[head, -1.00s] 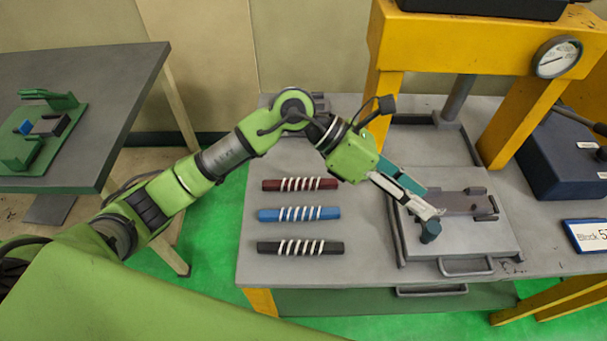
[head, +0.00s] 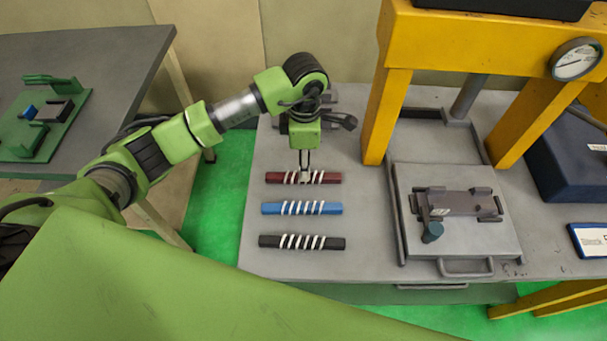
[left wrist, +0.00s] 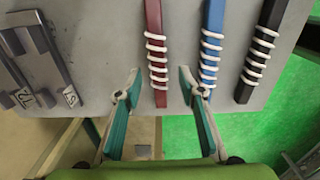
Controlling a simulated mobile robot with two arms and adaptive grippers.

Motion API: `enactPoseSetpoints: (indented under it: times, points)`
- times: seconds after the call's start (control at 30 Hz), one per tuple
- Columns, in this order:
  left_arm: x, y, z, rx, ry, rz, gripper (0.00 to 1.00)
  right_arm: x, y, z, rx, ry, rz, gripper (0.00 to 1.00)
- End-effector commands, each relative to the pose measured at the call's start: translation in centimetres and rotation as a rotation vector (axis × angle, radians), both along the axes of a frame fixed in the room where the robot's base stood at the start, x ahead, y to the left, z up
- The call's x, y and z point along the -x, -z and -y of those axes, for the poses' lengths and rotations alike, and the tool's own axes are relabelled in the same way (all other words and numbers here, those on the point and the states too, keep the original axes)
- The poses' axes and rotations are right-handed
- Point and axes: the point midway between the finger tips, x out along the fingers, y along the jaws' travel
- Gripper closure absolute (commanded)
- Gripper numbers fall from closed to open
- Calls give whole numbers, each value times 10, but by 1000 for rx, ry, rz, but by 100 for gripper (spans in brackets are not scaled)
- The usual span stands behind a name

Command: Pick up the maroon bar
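The maroon bar (head: 275,177) lies on the grey table with white cord wound around its middle, behind a blue bar (head: 270,208) and a black bar (head: 268,241) wound the same way. My left gripper (head: 304,177) points down over the maroon bar's middle in the head view. In the left wrist view its two teal fingers are open, and the maroon bar (left wrist: 154,20) runs between them. I cannot tell how high the fingertips are above it. The blue bar (left wrist: 213,20) lies just beside one finger. My right gripper is not in view.
Right of the bars is a grey plate (head: 480,240) with a dark fixture (head: 460,203) and a teal knob (head: 432,232). A yellow press frame (head: 400,100) stands behind. A second table (head: 110,75) with a green fixture (head: 60,130) is at left.

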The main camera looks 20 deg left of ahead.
Motion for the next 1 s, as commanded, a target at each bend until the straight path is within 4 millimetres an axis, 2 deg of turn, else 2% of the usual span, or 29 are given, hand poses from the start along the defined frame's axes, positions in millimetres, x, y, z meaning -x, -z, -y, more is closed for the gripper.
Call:
enactPoseSetpoints:
  times: [0.17, 0.3, 0.43, 0.73, 0.77, 0.8, 0.9, 1.0]
  points:
    - [0, 11, 0, 2, -1, -3, 64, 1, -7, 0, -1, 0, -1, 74]
    - [-1, 31, -3, 2, -2, -7, 64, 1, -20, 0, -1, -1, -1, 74]
    - [-2, 50, -3, 1, -1, -4, 64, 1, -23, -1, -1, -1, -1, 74]
    - [-3, 57, -3, 2, 1, 1, 64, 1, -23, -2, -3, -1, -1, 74]
    - [-3, 57, -3, 2, 1, 1, 66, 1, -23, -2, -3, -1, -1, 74]
    - [-3, 57, -3, 2, 1, 1, 77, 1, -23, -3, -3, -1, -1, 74]
    - [-3, 57, -3, 2, 1, 1, 100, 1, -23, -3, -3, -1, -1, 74]
    - [-3, 57, -3, 2, 0, 1, 100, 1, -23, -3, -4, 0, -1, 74]
